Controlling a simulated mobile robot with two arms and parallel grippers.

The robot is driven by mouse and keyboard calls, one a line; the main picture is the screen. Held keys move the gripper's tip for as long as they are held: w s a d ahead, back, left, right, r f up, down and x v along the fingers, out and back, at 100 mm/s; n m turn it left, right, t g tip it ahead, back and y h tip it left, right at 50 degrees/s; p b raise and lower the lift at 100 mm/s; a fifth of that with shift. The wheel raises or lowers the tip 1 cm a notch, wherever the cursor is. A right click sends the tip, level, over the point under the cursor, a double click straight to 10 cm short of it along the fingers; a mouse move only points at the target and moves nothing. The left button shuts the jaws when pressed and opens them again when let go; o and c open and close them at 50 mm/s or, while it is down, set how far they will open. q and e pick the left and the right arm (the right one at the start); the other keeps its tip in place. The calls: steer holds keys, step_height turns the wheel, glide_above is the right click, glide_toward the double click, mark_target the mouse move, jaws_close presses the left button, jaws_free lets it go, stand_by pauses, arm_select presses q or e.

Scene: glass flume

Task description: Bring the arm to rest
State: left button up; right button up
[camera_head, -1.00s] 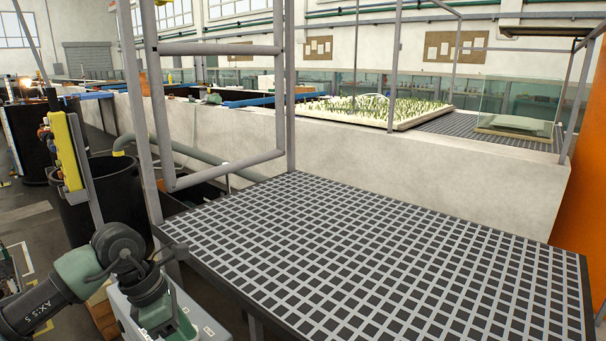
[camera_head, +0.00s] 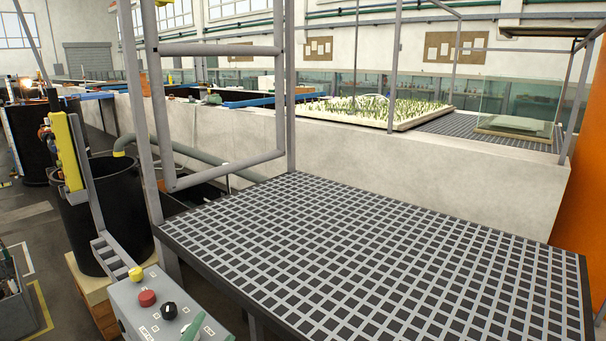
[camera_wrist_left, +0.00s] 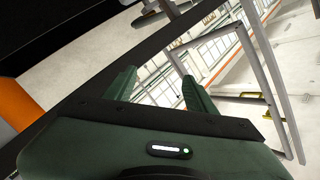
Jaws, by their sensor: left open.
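My left gripper (camera_wrist_left: 160,86) shows in the left wrist view with its two green fingers apart and nothing between them. In the head view only the tips of my left gripper (camera_head: 207,332) show at the bottom edge, in front of the grey control box (camera_head: 140,316). The rest of that arm is out of the head view. I cannot tell whether the tips touch the box. My right gripper is not in view.
The control box carries a yellow button (camera_head: 135,273), a red button (camera_head: 147,298) and a black knob (camera_head: 169,310). A grated platform (camera_head: 380,260) with grey posts fills the right. A black bin (camera_head: 88,225) stands at left. A concrete wall (camera_head: 400,165) runs behind.

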arm_select(q)
steer(key=s+a+f+n+g+y, duration=0.1)
steer(key=s+a+f+n+g, duration=0.2)
steer(key=s+f, duration=0.35)
steer(key=s+a+f+n+g+y, duration=0.1)
steer(key=s+f+n+g, duration=0.1)
steer(key=s+f+g, duration=0.4)
steer(key=s+f+n+g+h, duration=0.1)
steer(key=s+f+g, duration=0.1)
steer(key=s+f, duration=0.4)
steer(key=s+f+n+g, duration=0.2)
steer(key=s+f+g, duration=0.1)
steer(key=s, duration=0.5)
step_height(320, 180, down, 26)
steer(key=s, duration=0.2)
steer(key=s+a+f+g, duration=0.2)
steer(key=s+f, duration=1.3)
steer(key=s, duration=0.1)
steer(key=shift+a+m+p, duration=0.25)
steer(key=shift+m+p, duration=0.05)
steer(key=shift+m, duration=0.1)
